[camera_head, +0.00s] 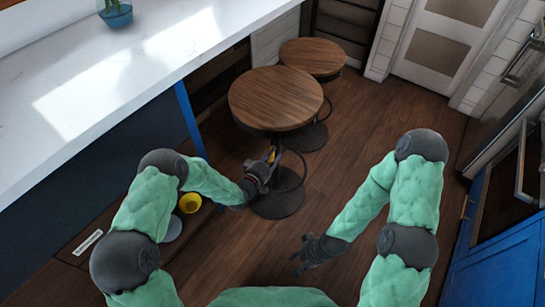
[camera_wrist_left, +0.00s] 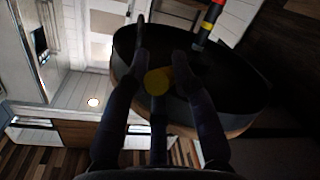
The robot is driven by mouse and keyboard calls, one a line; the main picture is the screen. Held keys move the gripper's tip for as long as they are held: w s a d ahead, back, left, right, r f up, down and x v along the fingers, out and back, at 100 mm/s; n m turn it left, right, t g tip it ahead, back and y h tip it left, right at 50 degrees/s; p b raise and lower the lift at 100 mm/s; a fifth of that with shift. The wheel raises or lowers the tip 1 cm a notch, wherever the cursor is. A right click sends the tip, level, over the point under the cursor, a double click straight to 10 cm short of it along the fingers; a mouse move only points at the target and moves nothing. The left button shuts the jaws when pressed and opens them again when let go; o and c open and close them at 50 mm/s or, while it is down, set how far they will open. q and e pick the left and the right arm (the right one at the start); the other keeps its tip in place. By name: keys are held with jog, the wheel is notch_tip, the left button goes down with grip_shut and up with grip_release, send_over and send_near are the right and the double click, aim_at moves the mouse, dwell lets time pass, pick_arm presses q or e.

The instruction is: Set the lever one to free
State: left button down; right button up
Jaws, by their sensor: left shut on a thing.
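My left gripper (camera_head: 272,155) is at the front edge of the nearer round wooden stool (camera_head: 275,98), just below its seat. In the left wrist view its dark fingers (camera_wrist_left: 158,65) are shut on a yellow knob (camera_wrist_left: 157,81), which I take to be the lever's end. The stool's dark underside (camera_wrist_left: 235,85) lies behind it. A black stick with red and yellow bands (camera_wrist_left: 209,25) stands beyond, apart from the fingers. Any lever marking is too small to read. My right gripper (camera_head: 299,257) is open and empty above the floor.
A second stool (camera_head: 312,57) stands behind the first. A white counter (camera_head: 130,75) bears a blue pot (camera_head: 116,15). A yellow bowl (camera_head: 190,203) is low beside my left arm. Blue cabinets (camera_head: 497,265) and an oven are at right. The wooden floor (camera_head: 375,120) between is clear.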

pick_arm(q)
jog(key=shift+w+f+m+t+h, duration=0.2)
jog(key=shift+f+t, duration=0.25)
jog(key=shift+f, duration=0.3)
jog(key=shift+w+f+m+t+h, duration=0.1)
jog(key=shift+w+f+m+t, duration=0.3)
jog(key=shift+f, duration=0.35)
jog(key=shift+s, duration=0.1)
jog(key=c, duration=1)
grip_release()
jog(key=v, duration=1.2)
jog(key=shift+f, duration=0.1)
